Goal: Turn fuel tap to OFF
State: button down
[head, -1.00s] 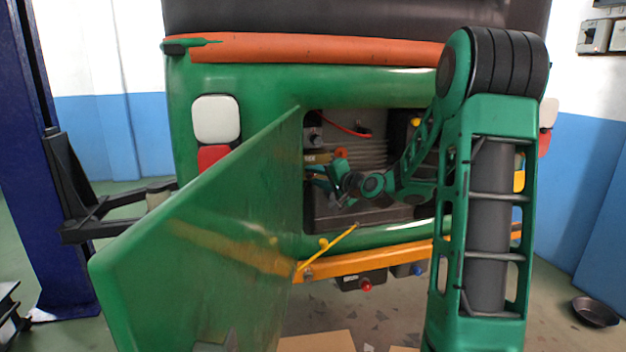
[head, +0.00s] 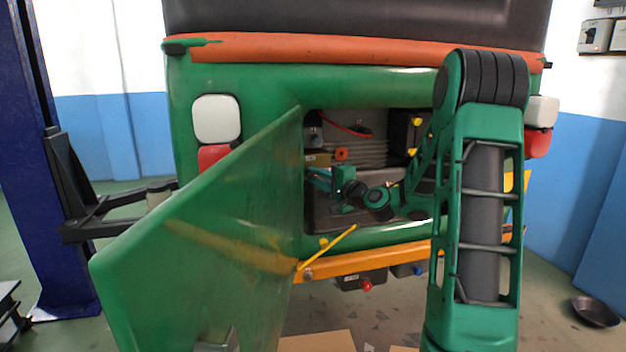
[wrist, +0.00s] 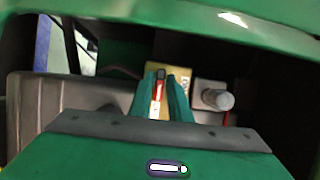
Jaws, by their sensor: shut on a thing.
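A narrow red lever (wrist: 157,92) with a pale strip and a dark end shows in the wrist view; I take it as the fuel tap's handle. It stands in front of a tan plate (wrist: 180,78) with dark letters, only partly readable. My gripper (wrist: 164,86) has its two teal fingers on either side of the lever and is shut on it. In the head view my gripper (head: 319,173) reaches into the open rear bay, below the tan plate (head: 317,160). The lever is too small or hidden to make out there. The tap's body and setting are not clear.
The green hatch door (head: 205,235) hangs open at left, with a yellow rod (head: 328,249) by its edge. The bay's rim surrounds my arm closely. An orange-red part (head: 341,154) sits near my gripper. A grey cylinder (wrist: 217,100) stands right of the fingers.

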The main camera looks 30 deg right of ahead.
jog(key=shift+f, duration=0.15)
jog(key=c, duration=1.8)
grip_release()
jog(key=s+d, duration=0.1)
jog(key=s, duration=0.9)
jog(key=shift+s+d, duration=0.15)
jog(key=shift+s, duration=0.2)
